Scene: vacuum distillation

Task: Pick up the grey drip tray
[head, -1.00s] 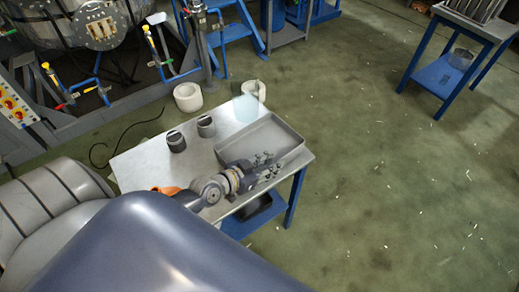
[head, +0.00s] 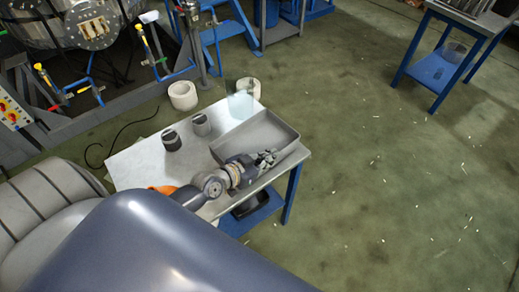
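The grey drip tray (head: 254,132) is a shallow rectangular tray lying at the right part of a small metal-topped table (head: 135,165). It looks empty and flat. My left gripper (head: 268,159) is at the tray's near wall, and its fingers look closed together on the rim there. The gripper hides part of that wall, so the exact contact is hard to see. My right gripper is not in view.
Two dark cups (head: 171,141) (head: 201,125) stand left of the tray. A clear container (head: 241,105) stands at the table's back. Open green floor lies to the right.

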